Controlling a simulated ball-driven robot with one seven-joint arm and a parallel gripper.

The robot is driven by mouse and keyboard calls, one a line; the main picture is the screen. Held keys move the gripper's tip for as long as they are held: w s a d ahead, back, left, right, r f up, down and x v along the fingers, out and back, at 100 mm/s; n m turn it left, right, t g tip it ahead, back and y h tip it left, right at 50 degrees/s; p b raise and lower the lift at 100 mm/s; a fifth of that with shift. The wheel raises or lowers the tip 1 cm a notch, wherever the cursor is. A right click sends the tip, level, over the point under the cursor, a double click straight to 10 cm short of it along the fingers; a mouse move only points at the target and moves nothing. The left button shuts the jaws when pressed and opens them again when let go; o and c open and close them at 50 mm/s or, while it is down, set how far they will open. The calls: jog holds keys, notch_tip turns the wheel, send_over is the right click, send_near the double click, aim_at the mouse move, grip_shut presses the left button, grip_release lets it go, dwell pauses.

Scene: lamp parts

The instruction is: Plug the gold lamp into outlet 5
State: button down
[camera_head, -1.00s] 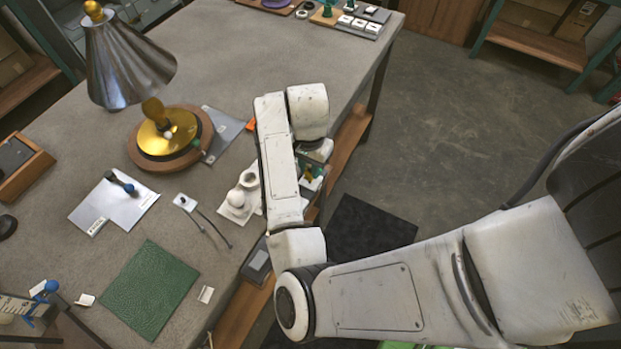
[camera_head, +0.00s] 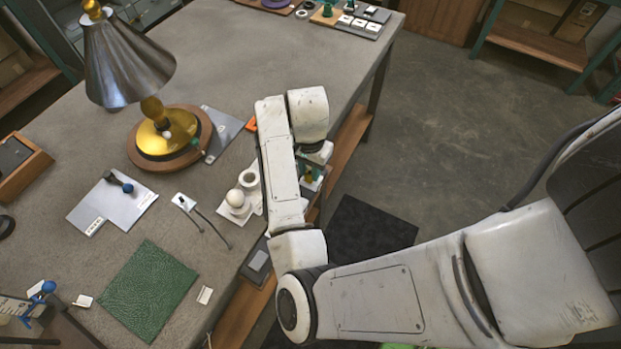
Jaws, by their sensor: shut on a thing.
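A lamp with a gold base (camera_head: 150,138) on a round wooden foot and a dark silver shade (camera_head: 125,62) stands at the upper left of the table. A small white piece with dark cords (camera_head: 185,202) lies on the table in front of it. My gripper (camera_head: 313,173) is at the end of my bent arm, past the table's right edge in the picture. It is small and partly hidden by my wrist, and a small gold and green piece shows at its tip. I cannot tell clearly what that piece is. No numbered outlet can be made out.
A round white bulb-like piece (camera_head: 235,198) and a white ring (camera_head: 249,177) stand near the table edge beside my forearm. A green mat (camera_head: 150,292) and a grey plate (camera_head: 112,205) lie on the left. White blocks (camera_head: 360,22) sit at the far end. The table's far middle is clear.

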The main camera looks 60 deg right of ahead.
aim_at(310, 169)
jog(key=shift+f, duration=0.45)
dwell(0.9)
dwell(0.3)
jog(key=c, duration=0.9)
grip_release()
jog(key=shift+o, duration=0.2)
jog(key=shift+r, duration=0.1)
notch_tip(310, 169, up, 11)
jog(key=shift+w, duration=0.15)
jog(key=shift+d, duration=0.15)
